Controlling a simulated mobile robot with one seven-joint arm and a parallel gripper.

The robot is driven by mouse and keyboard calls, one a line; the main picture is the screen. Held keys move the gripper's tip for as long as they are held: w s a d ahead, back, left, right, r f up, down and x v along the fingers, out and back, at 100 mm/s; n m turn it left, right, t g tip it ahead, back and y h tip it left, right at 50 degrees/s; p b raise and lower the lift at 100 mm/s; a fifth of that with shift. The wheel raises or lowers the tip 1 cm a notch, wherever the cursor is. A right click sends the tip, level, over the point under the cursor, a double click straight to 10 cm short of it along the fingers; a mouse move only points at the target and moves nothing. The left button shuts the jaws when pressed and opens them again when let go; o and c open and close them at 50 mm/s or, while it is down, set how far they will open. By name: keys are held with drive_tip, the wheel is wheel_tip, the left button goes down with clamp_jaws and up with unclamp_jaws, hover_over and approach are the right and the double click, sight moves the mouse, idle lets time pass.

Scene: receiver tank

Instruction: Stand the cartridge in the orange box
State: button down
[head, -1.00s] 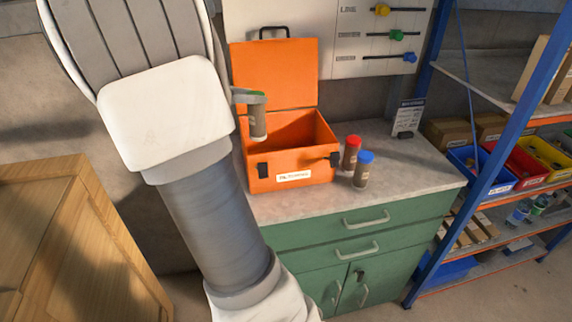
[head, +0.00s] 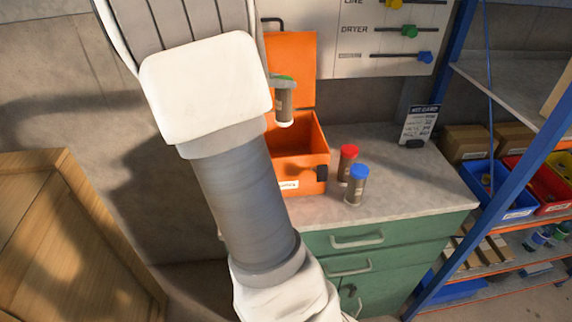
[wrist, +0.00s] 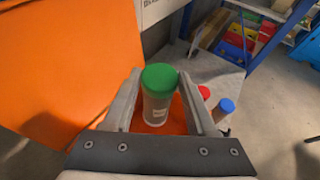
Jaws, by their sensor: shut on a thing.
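A green-capped cartridge (head: 284,104) is upright in my gripper (head: 280,84), above the open orange box (head: 310,165). In the wrist view the cartridge (wrist: 158,95) stands between the two fingers of my gripper (wrist: 158,85), with the box's orange inside below it. The box's raised lid (head: 291,60) stands behind. A red-capped cartridge (head: 347,162) and a blue-capped cartridge (head: 356,185) stand upright on the counter to the right of the box. My arm hides the box's left part.
The grey counter (head: 410,185) tops a green cabinet (head: 385,260). A small card stand (head: 418,125) is at its back right. A blue-posted shelf (head: 520,155) with bins stands at the right, a wooden crate (head: 70,240) at the left. The counter's right part is clear.

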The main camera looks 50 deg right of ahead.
sight(281, 105)
drive_tip(key=f+b, duration=0.1)
drive_tip(key=f, duration=0.1)
drive_tip(key=f+b, duration=0.4)
drive_tip(key=f, duration=0.1)
drive_tip(key=shift+d, duration=0.35)
wheel_tip(281, 105, down, 10)
drive_tip(key=b, duration=0.1)
drive_tip(key=shift+b, duration=0.35)
drive_tip(key=shift+f, duration=0.2)
drive_tip(key=shift+c, duration=1)
unclamp_jaws()
drive_tip(key=shift+r, duration=0.1)
